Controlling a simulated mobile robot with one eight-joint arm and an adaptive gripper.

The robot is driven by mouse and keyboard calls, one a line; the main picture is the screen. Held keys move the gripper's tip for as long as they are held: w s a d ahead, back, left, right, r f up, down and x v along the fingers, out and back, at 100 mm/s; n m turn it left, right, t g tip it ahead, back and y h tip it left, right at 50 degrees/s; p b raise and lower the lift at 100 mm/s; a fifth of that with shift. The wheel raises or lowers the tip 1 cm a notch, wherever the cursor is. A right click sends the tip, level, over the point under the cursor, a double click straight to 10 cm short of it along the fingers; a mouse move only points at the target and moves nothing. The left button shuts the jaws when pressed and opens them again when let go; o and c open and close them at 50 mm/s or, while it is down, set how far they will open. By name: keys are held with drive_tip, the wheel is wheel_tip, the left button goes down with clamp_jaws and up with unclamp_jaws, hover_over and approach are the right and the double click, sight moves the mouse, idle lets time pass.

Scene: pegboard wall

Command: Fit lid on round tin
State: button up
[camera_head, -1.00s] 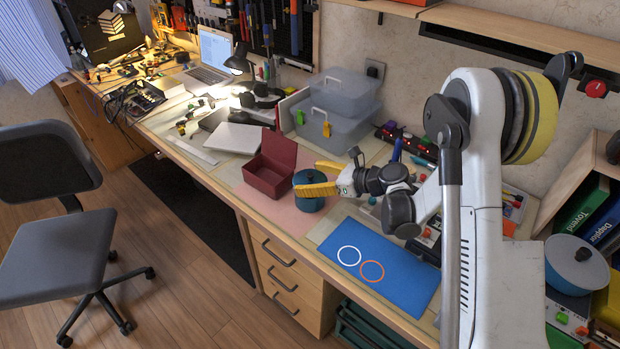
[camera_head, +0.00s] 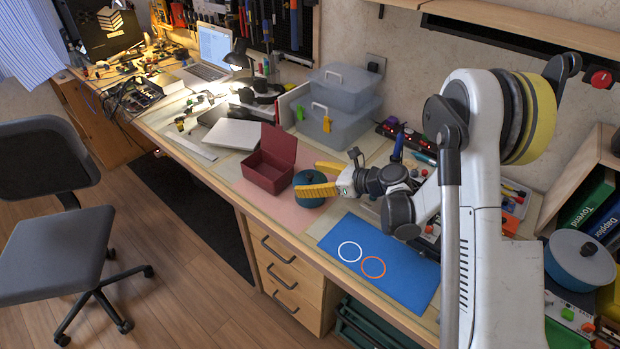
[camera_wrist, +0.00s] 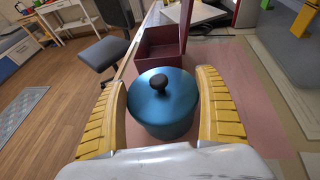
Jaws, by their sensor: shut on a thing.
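The teal round tin (camera_wrist: 168,130) stands on the pink mat, beside the dark red box. A teal lid (camera_wrist: 160,92) with a black knob sits on top of it in the wrist view. My gripper (camera_wrist: 163,85) has one yellow finger on each side of the lid, shut on its rim. Whether the fingers also touch the tin's wall, and whether the lid is fully seated, I cannot tell. In the head view the near finger of my gripper (camera_head: 306,178) crosses in front of the tin (camera_head: 312,202) and hides part of it.
The open dark red box (camera_head: 270,172) stands close by, left of the tin. A blue mat (camera_head: 400,265) with white and orange rings lies clear to the right. Grey storage boxes (camera_head: 340,115) stand behind. The bench's front edge is near.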

drive_tip(key=shift+f, duration=0.15)
drive_tip(key=o, duration=0.9)
drive_tip(key=shift+c, duration=0.2)
drive_tip(key=v, duration=1.2)
